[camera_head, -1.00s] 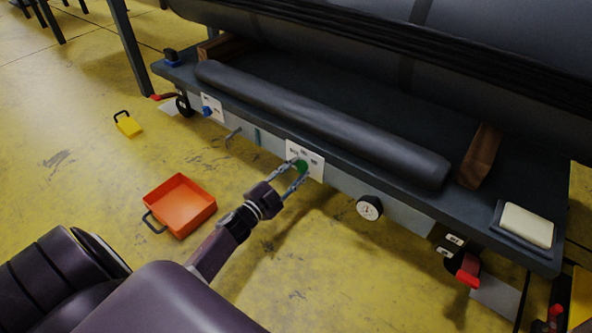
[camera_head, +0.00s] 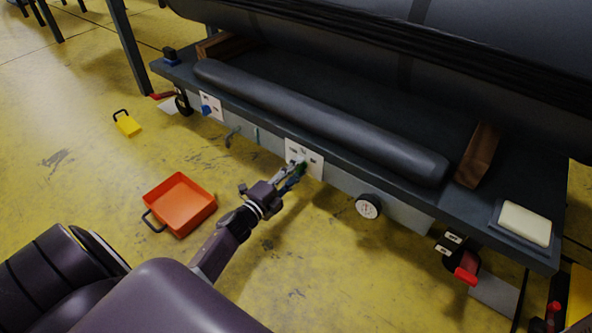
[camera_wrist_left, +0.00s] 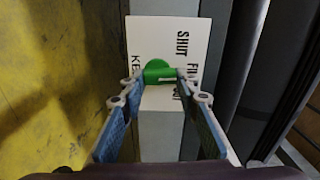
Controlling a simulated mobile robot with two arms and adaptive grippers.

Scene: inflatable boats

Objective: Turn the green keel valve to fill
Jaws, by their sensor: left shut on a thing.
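The green keel valve (camera_wrist_left: 158,70) is a round knob on a white label plate (camera_wrist_left: 160,32) lettered SHUT and FILL, the latter partly covered by a finger. In the wrist view a pale mark on the knob runs sideways, toward the lettered side. My left gripper (camera_wrist_left: 156,80) is shut on the knob, one fingertip on each side. In the head view the plate (camera_head: 292,147) is on the front of the dark bench, and my left gripper (camera_head: 298,172) hides most of the green valve. My right gripper is not in view.
A blue knob (camera_head: 206,109) on another plate is to the left along the bench front. A gauge (camera_head: 368,207) and a red-handled valve (camera_head: 466,275) are to the right. An orange tray (camera_head: 190,190) and a yellow box (camera_head: 128,125) stand on the floor.

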